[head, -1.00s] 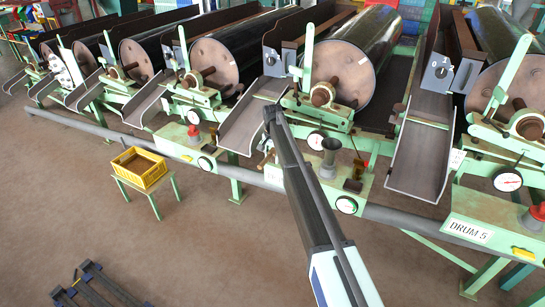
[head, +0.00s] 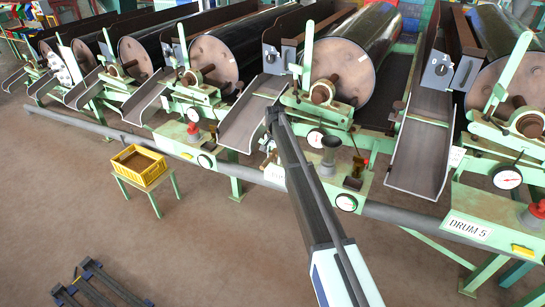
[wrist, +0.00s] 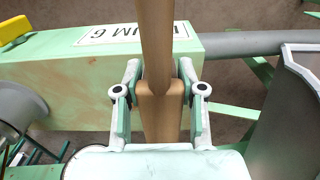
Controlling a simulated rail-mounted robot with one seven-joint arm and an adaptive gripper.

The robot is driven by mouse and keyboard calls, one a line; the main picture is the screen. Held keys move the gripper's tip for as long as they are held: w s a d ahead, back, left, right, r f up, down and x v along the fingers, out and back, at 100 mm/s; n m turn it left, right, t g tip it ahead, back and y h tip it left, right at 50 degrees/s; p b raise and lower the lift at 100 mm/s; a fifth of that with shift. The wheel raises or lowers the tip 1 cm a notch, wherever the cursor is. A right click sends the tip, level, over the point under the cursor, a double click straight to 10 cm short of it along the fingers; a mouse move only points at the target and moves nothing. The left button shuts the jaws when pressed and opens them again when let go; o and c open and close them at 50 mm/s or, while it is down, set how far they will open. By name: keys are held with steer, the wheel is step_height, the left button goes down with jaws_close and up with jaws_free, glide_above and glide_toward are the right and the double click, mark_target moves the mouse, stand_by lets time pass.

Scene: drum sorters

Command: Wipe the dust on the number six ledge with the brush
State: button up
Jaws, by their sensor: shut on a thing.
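My gripper (wrist: 159,88) is shut on the brown wooden handle of the brush (wrist: 155,45) in the wrist view. The handle runs up out of the top of that view, and no bristles show. The pale green number six ledge (wrist: 60,75) lies behind the handle, with its upside-down label (wrist: 105,33) partly covered by it. The dust cannot be clearly told from the ledge's faint brownish tint. In the head view, the ledge (head: 318,180) is partly hidden by my arm, and the gripper end is small beside the arm near the ledge's left end.
A yellow latch (wrist: 16,27) and a grey cup (wrist: 14,105) stand on the ledge. A metal chute (wrist: 288,120) is close at the right, and a grey pipe (wrist: 245,42) runs past the ledge end. A yellow crate (head: 140,166) stands on a small table at the left.

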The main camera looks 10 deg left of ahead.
steer(key=shift+s+d+p, duration=0.15)
steer(key=shift+s+d, duration=0.25)
steer(key=shift+d, duration=0.65)
steer(key=shift+s+d+p, duration=0.1)
steer(key=shift+s+d, duration=0.3)
steer(key=shift+d, duration=0.6)
steer(key=shift+s+d+p, duration=0.15)
steer(key=shift+s+d, duration=0.25)
steer(key=shift+d, duration=0.65)
steer(key=shift+s+d+p, duration=0.2)
steer(key=shift+s+d, duration=0.1)
steer(key=shift+d, duration=0.55)
steer(key=shift+s+d+p, duration=0.2)
steer(key=shift+s+d, duration=0.1)
steer(key=shift+d, duration=0.55)
steer(key=shift+a, duration=0.1)
